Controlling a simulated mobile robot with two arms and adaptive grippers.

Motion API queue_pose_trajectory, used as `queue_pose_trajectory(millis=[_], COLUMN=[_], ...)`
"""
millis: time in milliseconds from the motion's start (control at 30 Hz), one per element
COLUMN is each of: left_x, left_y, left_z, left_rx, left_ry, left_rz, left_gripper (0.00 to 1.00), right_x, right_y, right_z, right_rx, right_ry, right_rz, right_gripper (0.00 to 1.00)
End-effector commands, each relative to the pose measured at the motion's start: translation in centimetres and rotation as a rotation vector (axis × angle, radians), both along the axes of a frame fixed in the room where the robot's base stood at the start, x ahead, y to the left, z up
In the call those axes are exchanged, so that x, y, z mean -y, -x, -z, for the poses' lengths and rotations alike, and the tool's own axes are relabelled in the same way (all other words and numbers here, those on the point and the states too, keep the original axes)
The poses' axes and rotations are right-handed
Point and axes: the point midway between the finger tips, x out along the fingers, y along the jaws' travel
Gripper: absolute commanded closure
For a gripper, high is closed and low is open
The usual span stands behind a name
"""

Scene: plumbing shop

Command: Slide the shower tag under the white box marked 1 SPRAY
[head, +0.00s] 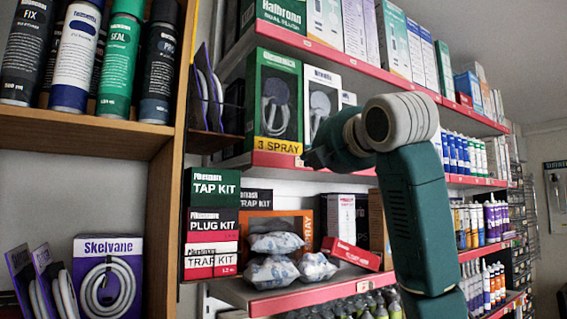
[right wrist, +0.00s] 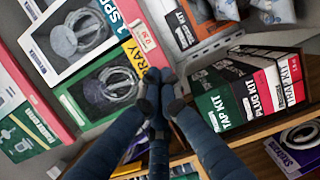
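The white box marked 1 SPRAY (right wrist: 68,36) stands on the red-edged shelf, left of the 3 SPRAY box in the right wrist view. In the head view the 1 SPRAY box (head: 322,92) is partly hidden by my right arm. A pale price tag with red print (right wrist: 146,38) sits on the shelf edge near where the two boxes meet; it shows small in the head view (head: 299,162). My right gripper (right wrist: 160,76) has its fingertips close together, just below the tag in the wrist view. Contact with the tag cannot be told. My left gripper is out of view.
The green 3 SPRAY box (head: 275,98) stands beside the 1 SPRAY box. Below are stacked TAP, PLUG and TRAP KIT boxes (head: 212,222) and wrapped packs (head: 276,243). A wooden shelf upright (head: 166,190) stands to the left.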

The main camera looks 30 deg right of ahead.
Motion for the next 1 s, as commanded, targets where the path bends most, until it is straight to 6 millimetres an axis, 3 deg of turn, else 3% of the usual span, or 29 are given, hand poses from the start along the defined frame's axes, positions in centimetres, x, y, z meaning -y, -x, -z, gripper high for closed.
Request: queue_pose_trajectory(millis=[67,167,400,633,800,1000], left_x=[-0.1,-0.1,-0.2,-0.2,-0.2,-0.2], left_y=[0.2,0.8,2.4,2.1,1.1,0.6], left_z=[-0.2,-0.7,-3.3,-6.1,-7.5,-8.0], left_rx=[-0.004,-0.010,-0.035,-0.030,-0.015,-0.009], left_ry=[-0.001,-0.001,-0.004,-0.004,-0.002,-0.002], left_rz=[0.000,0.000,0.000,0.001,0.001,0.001], left_gripper=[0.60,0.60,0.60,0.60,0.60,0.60], right_x=[0.1,0.2,0.9,1.7,4.4,5.6], right_y=[0.6,0.0,-4.6,-9.3,-9.3,-9.4], right_z=[-0.7,-0.9,-1.1,-1.1,-1.0,-0.8], right_rx=[0.006,0.006,0.001,0.002,0.008,0.008], right_ry=[0.011,0.013,0.009,0.010,0.009,0.011], right_rz=[0.002,0.002,0.001,0.001,0.004,0.002], right_gripper=[1.00,1.00,1.00,1.00,1.00,1.00])
